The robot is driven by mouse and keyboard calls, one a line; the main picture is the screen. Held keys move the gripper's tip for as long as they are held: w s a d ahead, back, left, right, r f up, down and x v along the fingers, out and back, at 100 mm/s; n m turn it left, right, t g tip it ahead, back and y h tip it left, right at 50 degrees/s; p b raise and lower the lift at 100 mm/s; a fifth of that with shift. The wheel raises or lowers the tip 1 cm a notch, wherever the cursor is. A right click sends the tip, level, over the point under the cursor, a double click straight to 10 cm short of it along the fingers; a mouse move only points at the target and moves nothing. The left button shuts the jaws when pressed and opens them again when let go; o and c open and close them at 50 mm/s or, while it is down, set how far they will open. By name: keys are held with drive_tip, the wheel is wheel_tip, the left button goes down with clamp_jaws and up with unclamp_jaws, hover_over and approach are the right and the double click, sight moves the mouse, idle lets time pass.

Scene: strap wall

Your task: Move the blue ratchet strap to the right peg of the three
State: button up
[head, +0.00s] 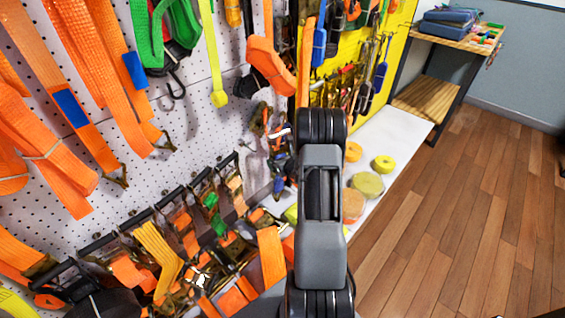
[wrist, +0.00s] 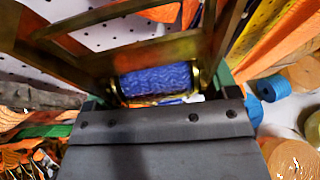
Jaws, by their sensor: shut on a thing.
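The blue ratchet strap (wrist: 155,78) shows in the wrist view as a wound blue roll in a brass-coloured metal ratchet frame. My gripper (wrist: 160,92) is shut on it, with the strap just beyond the dark grey bolted plate of my gripper. In the head view my own arm hides the gripper and the held strap. The white perforated wall (head: 215,110) carries hanging straps and a row of dark bars low down. I cannot tell which are the three pegs of the task.
Orange straps (head: 90,70) and a green strap (head: 180,20) hang at left. Several ratchets with orange webbing crowd the lower wall. Rolls of webbing (head: 367,185) lie on a white shelf (head: 400,128) right of my arm. A wooden bench (head: 430,97) stands at back right; the floor (head: 470,200) is clear.

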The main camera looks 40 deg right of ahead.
drive_tip(key=shift+w+a, duration=0.2)
drive_tip(key=shift+w, duration=1.25)
drive_tip(key=shift+w+a+f+b, duration=0.1)
drive_tip(key=shift+w+f+b, duration=0.5)
drive_tip(key=shift+b, duration=0.5)
drive_tip(key=shift+w, duration=0.1)
drive_tip(key=o, duration=1.5)
drive_tip(key=shift+f, duration=0.1)
drive_tip(key=p+v, duration=0.1)
drive_tip(key=v, duration=1.3)
drive_tip(key=shift+f, duration=0.15)
